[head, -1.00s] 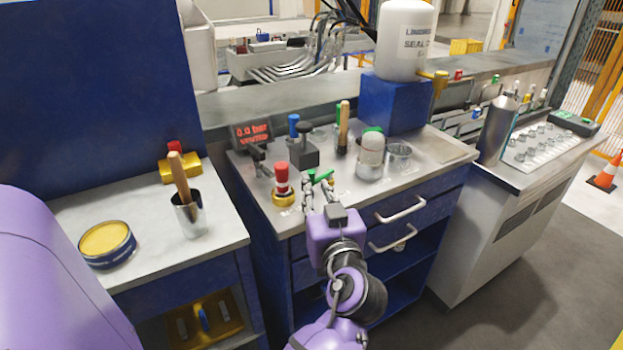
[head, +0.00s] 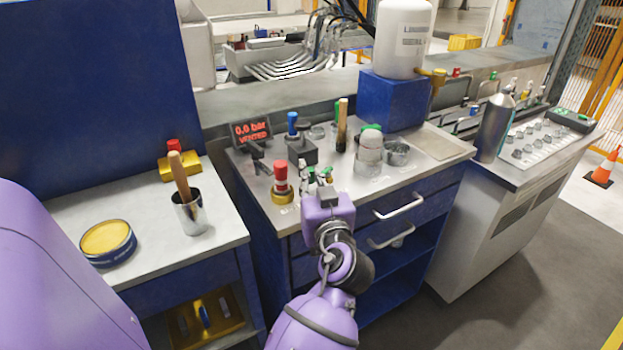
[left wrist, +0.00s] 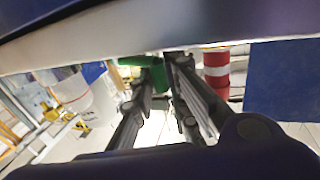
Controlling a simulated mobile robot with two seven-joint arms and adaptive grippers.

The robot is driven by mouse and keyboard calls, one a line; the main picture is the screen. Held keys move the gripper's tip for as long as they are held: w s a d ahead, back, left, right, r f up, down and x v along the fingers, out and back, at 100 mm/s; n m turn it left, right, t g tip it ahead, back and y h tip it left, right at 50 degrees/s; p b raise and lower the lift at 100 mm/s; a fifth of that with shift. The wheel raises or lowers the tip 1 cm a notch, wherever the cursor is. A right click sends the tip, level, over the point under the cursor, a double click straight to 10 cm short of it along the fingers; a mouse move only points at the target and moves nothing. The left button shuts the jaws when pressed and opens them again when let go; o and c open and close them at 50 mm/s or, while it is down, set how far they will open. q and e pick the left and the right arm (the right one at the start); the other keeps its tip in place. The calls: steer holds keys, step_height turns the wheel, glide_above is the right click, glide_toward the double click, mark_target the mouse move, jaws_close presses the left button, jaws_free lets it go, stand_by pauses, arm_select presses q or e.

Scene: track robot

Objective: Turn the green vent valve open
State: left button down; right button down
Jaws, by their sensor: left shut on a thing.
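The display (head: 251,133) at the back left of the bench reads 0.0 bar, VENTED. My right gripper is not in view.
A metal cup (head: 189,214) and a yellow-topped tin (head: 107,242) are on the left bench.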

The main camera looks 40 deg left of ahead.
arm_select(q)
steer(key=shift+a+m+t+h+p, duration=0.35)
steer(key=shift+m+t+h+p, duration=0.15)
steer(key=shift+m+t+h, duration=0.15)
